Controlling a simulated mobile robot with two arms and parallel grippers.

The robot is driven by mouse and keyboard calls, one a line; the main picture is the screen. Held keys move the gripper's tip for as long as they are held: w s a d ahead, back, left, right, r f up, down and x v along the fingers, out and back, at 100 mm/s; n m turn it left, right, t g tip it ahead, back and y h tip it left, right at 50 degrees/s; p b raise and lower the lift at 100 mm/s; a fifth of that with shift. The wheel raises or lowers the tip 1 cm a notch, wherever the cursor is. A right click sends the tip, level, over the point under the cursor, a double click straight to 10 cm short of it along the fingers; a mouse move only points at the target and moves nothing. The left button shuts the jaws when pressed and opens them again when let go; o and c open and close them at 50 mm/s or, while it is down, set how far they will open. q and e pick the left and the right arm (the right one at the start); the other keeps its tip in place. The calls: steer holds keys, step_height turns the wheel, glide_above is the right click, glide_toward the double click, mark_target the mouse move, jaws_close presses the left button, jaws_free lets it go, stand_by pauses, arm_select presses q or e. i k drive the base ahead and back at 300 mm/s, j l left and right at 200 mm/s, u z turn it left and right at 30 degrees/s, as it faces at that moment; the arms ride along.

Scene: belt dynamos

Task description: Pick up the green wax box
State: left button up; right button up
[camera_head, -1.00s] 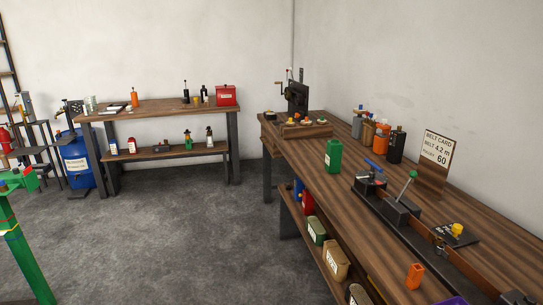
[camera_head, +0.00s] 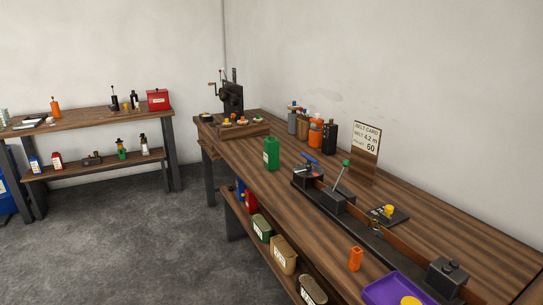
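A green box (camera_head: 262,227) with a pale label stands on the lower shelf under the long bench, between a red container (camera_head: 251,202) and a tan container (camera_head: 284,254). A green bottle-like container (camera_head: 271,154) stands upright on the bench top. I cannot read the labels, so I cannot tell from print which one holds wax. Neither of my grippers shows in the view.
The long wooden bench (camera_head: 400,220) runs along the right wall, with a black belt fixture (camera_head: 338,200), an orange block (camera_head: 356,259) and a purple tray (camera_head: 378,291). A second bench (camera_head: 90,117) stands at the back left. The grey floor (camera_head: 130,245) between is clear.

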mark_target(270, 144)
steer(key=i+j+u, duration=0.3)
steer(key=i, duration=0.15)
steer(key=i+j+u, duration=0.1)
steer(key=i+u, duration=0.25)
steer(key=i+j, duration=0.15)
steer(key=i, duration=0.75)
steer(key=i+j, duration=0.1)
steer(key=i, duration=0.75)
steer(key=i+j+z, duration=0.1)
steer(key=i+z, duration=0.2)
steer(key=z, duration=0.15)
steer(key=i+j+z, duration=0.2)
steer(key=z, duration=0.3)
steer(key=i+j+z, duration=0.55)
steer(key=j+z, duration=0.15)
steer(key=z, duration=0.2)
steer(key=i+j+z, duration=0.1)
steer(key=j+z, duration=1.3)
